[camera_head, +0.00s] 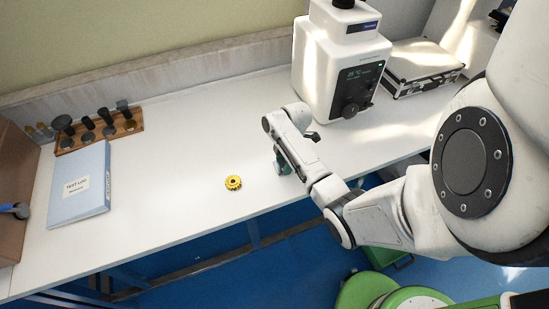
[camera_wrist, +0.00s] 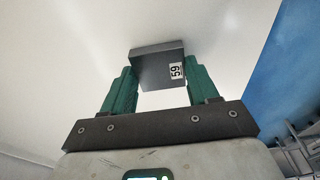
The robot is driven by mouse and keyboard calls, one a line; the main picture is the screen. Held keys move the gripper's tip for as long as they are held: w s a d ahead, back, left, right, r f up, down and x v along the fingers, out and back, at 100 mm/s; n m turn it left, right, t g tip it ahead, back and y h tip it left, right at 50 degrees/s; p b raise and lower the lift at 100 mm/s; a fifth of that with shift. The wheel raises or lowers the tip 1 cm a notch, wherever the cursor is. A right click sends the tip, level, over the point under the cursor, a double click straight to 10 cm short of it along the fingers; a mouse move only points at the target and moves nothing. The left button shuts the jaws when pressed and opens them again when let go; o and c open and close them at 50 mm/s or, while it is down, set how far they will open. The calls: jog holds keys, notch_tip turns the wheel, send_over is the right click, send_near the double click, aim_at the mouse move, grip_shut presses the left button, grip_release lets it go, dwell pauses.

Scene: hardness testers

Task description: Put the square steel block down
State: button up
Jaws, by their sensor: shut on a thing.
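The square steel block (camera_wrist: 152,68) is a grey block with a white label reading "59". It shows in the wrist view between the two green fingers of my gripper (camera_wrist: 158,85), which is shut on it. In the head view my gripper (camera_head: 281,163) is over the white bench, right of the yellow gear; the block cannot be made out there. I cannot tell whether the block touches the bench top.
The white bench (camera_head: 190,145) is largely clear around a yellow gear (camera_head: 233,183). A white tester (camera_head: 335,65) and a silver case (camera_head: 422,65) stand at the back right. A blue test log binder (camera_head: 80,185) and a wooden rack (camera_head: 100,138) with dark pieces are at the left.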

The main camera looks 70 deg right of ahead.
dwell(0.3)
jog(key=o, duration=0.9)
jog(key=shift+f, duration=0.2)
jog(key=o, duration=0.5)
jog(key=shift+c, duration=0.2)
jog(key=shift+r, duration=0.1)
